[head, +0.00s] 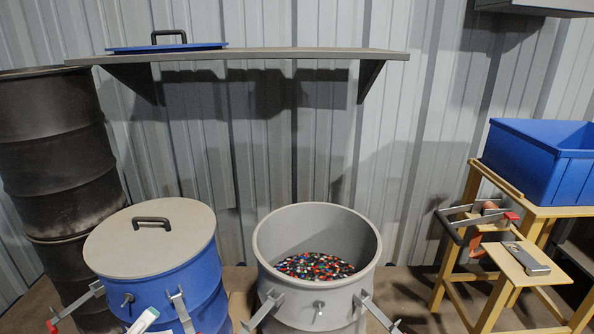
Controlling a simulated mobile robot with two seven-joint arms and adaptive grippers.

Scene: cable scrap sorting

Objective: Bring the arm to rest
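Only a small pale piece (145,319), seemingly part of my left gripper or arm, shows at the bottom edge, in front of the blue drum (168,285). Its fingers cannot be made out, so I cannot tell whether it is open or holds anything. My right gripper is not in view. The blue drum is covered by a grey lid (150,242) with a black handle. The grey drum (317,302) beside it is open and holds many small red, blue, white and black bits (315,266).
A wall shelf (300,54) carries a blue lid (166,47) with a black handle. A dark, sooty drum stack (55,165) stands at left. At right, a wooden stand (473,205) bears a blue bin (530,165); a clamp and small grey device (526,257) are lower. Metal latches jut from both drums.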

